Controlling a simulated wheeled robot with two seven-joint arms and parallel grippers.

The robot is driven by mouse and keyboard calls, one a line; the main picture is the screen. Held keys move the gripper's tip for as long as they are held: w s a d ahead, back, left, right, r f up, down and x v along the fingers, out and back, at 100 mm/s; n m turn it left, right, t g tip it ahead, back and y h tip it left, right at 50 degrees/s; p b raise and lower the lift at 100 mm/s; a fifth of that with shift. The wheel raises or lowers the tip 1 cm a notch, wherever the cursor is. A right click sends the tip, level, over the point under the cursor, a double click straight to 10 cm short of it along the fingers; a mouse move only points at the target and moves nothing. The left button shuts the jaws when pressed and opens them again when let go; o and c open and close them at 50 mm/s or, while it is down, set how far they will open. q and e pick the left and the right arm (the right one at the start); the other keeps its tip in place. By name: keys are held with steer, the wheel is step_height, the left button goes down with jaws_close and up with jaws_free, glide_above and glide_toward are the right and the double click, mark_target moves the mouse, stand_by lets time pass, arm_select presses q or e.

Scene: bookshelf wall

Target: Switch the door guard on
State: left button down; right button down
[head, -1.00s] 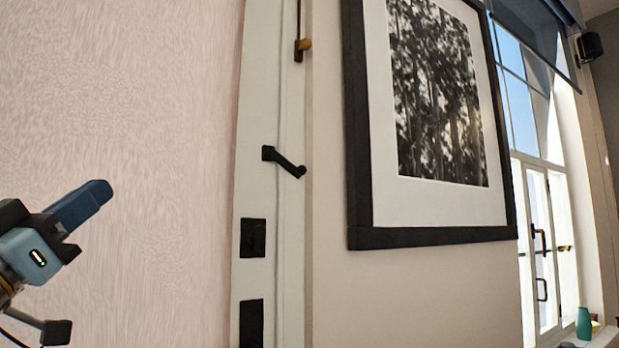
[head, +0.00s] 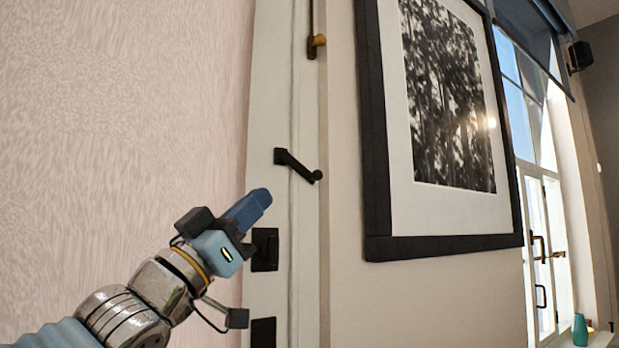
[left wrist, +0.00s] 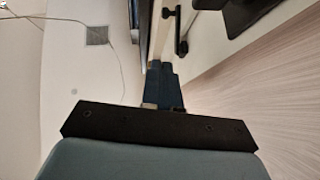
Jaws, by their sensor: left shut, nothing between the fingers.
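The door guard (head: 298,166) is a black swing bar with a ball end. It is mounted on the white door frame and slants down to the right. In the left wrist view the door guard (left wrist: 180,32) shows beyond my fingers. My left gripper (head: 265,195), with blue fingers, is shut and empty. In the head view it appears below and left of the guard, apart from it. In the left wrist view its shut fingers (left wrist: 162,82) point towards the door frame. My right gripper is not in view.
Black square plates (head: 265,248) sit on the white door frame below the guard. A brass-knobbed rod (head: 316,42) is above it. A large framed picture (head: 374,130) hangs on the wall to the right. The pale wall (head: 120,120) at left is bare.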

mark_target(302, 166)
arm_select(q)
steer(key=p+x, duration=0.1)
steer(key=x, duration=0.2)
steer(key=f+p+x, duration=0.1)
steer(key=x, duration=0.2)
steer(key=w+x, duration=0.1)
steer(key=x, duration=0.2)
steer(key=shift+w+d+f+p, duration=0.1)
steer(key=shift+d+p, duration=0.3)
steer(key=shift+w+d, duration=0.4)
steer(key=shift+w, duration=0.1)
